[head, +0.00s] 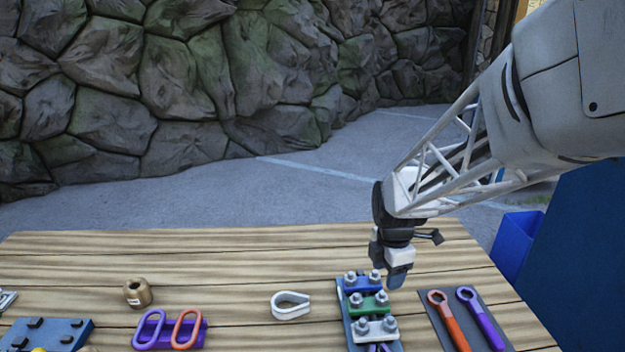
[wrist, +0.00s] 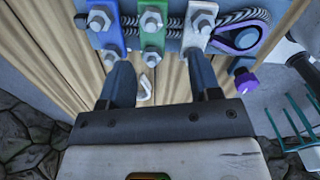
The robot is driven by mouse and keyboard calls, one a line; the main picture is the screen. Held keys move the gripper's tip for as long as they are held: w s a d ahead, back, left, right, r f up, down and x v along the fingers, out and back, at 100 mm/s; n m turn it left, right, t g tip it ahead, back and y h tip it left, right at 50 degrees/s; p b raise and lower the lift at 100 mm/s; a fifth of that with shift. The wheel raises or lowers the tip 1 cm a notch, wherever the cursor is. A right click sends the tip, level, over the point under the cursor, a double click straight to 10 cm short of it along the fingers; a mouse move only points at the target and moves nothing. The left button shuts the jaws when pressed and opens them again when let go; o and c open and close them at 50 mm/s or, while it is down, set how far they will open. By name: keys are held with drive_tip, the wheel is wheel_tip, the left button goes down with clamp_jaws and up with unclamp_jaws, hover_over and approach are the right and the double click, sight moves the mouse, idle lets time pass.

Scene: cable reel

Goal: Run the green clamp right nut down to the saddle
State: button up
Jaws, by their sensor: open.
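The green clamp (head: 368,304) sits between the blue clamp (head: 360,282) and the white clamp (head: 374,329) on a blue block. Its right nut (head: 382,298) stands on the right side of the saddle. In the wrist view the green clamp (wrist: 151,38) shows two nuts, and the lower one (wrist: 152,55) is nearer my fingers. My gripper (head: 397,276) is open and empty, just right of the blue and green clamps. In the wrist view my gripper's fingers (wrist: 161,78) are spread wide below the clamp row, with the green nut roughly between and beyond them. The gap to the saddle is unclear.
An orange wrench (head: 448,318) and a purple wrench (head: 480,316) lie on a dark mat at right. A pale thimble (head: 290,305), purple and orange links (head: 168,330) and a brass piece (head: 138,293) lie left. The table behind the clamps is clear.

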sight(382, 296)
drive_tip(key=shift+w+d+f+n, duration=0.15)
drive_tip(key=shift+w+f+n, duration=0.5)
drive_tip(key=shift+f+n, duration=0.15)
drive_tip(key=shift+f, duration=3.85)
drive_tip(key=shift+c, duration=0.3)
drive_tip(key=c, duration=0.9)
drive_tip(key=shift+o, duration=0.2)
drive_tip(key=shift+m, duration=0.4)
